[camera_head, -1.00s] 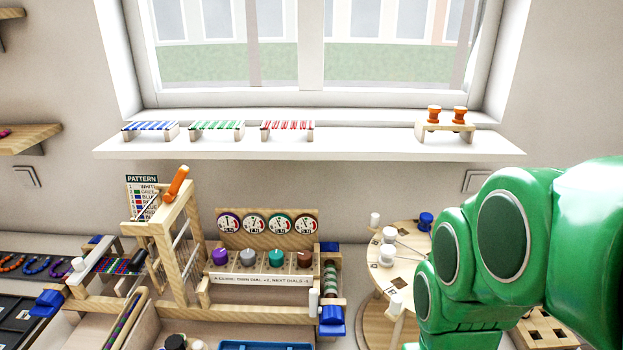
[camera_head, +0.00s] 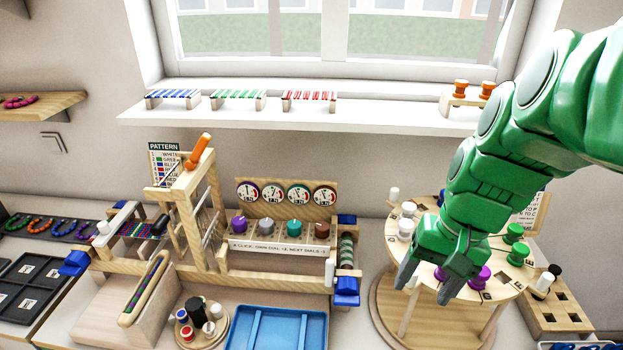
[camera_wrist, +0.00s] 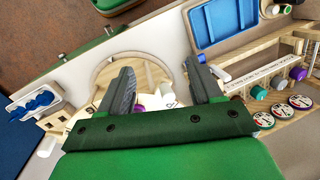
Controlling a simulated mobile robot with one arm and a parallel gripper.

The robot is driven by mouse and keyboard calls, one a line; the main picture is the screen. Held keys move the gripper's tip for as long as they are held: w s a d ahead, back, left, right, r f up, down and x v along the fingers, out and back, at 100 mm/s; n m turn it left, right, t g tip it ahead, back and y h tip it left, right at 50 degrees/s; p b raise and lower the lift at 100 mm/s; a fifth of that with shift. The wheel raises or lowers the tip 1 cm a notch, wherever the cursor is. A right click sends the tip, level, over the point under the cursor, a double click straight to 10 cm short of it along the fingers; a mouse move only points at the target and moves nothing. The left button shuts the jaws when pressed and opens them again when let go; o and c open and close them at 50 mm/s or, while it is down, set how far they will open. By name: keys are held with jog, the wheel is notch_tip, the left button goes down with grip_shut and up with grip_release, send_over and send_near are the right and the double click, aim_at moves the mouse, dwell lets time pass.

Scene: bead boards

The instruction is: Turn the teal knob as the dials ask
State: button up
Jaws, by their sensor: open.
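The teal knob (camera_head: 294,228) is third from the left in a row on a wooden block below the dials, between a grey knob (camera_head: 266,225) and a brown knob (camera_head: 322,230); a purple knob (camera_head: 239,224) is at the left end. Four-dial details are small: the dial panel (camera_head: 287,205) shows round white dials with coloured rims, readings too small to tell. The teal knob also shows in the wrist view (camera_wrist: 258,93). My gripper (camera_head: 421,283) is open and empty, over the round wooden table, right of the knobs and apart from them.
The round table (camera_head: 380,292) holds white, purple and green spools. A bead loom frame with an orange handle (camera_head: 199,150) stands left of the knobs. A blue tray (camera_head: 310,325) lies in front of them. A blue clamp (camera_head: 346,291) is at the row's right end.

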jog(key=w+a+r+n, duration=0.1)
jog(key=w+a+n, duration=0.1)
jog(key=w, duration=0.7)
jog(key=n+h, duration=0.2)
jog(key=n, duration=0.7)
send_over(294, 224)
jog(key=shift+t, duration=0.4)
jog(key=f, duration=0.4)
jog(key=shift+d+f, duration=0.25)
jog(key=shift+f, duration=0.05)
jog(key=shift+a+f, duration=0.2)
jog(key=shift+a, duration=0.1)
jog(key=shift+f, duration=3.8)
jog(key=c, duration=1)
